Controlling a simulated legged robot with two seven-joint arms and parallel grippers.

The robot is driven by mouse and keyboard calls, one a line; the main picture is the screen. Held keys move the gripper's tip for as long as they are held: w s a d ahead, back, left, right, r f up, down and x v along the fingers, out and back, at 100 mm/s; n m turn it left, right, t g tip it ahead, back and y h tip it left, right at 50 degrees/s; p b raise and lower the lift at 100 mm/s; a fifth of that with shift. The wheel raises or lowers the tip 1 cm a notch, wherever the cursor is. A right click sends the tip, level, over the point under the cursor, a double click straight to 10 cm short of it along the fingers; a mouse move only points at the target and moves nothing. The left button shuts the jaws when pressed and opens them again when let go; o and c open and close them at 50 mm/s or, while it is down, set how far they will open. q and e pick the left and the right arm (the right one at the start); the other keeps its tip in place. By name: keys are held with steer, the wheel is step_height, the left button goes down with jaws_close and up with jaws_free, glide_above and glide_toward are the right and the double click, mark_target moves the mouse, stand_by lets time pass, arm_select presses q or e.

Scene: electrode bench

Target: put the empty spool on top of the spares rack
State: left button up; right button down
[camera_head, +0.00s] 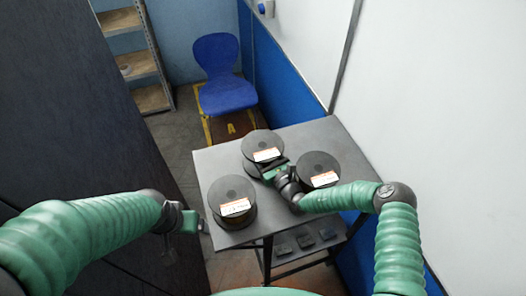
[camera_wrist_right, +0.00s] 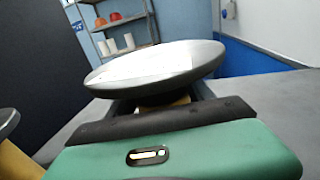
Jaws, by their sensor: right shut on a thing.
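Three dark spools with white labels stand on the grey table (camera_head: 288,220): a far spool (camera_head: 262,143), a right spool (camera_head: 318,163) and a near-left spool (camera_head: 230,188). I cannot tell which is empty. My right gripper (camera_head: 276,171) is shut on the far spool, just below its top flange. In the right wrist view this flange (camera_wrist_right: 150,68) fills the middle, with a bit of tan core below; the fingertips are hidden. I cannot tell whether it touches the table. My left gripper (camera_head: 192,221) hangs left of the table; its jaws are unclear. A metal rack (camera_head: 142,62) stands at the back left.
The rack also shows in the right wrist view (camera_wrist_right: 125,28), with orange and white items on its shelves. A blue chair (camera_head: 222,75) stands behind the table. A white wall (camera_head: 440,110) bounds the right, a dark panel (camera_head: 75,120) the left. Dark items (camera_head: 305,240) lie on the lower shelf.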

steer(key=shift+w+a+f, duration=0.1)
steer(key=shift+a+f, duration=0.05)
steer(key=shift+f, duration=0.05)
steer(key=c, duration=0.8)
jaws_free()
steer(key=o, duration=0.4)
steer(key=shift+a, duration=0.15)
arm_select(q)
steer(key=shift+a, duration=0.3)
arm_select(e)
steer(key=shift+s+d, duration=0.25)
steer(key=shift+s, duration=0.05)
steer(key=b+v, duration=0.2)
steer(key=v, duration=0.8)
steer(key=shift+s+d, duration=0.2)
steer(key=shift+s, duration=0.15)
steer(key=shift+s+d, duration=0.25)
steer(key=shift+s, duration=0.15)
arm_select(q)
step_height(320, 180, down, 2)
steer(key=shift+d+f, duration=0.1)
steer(key=shift+d, duration=0.05)
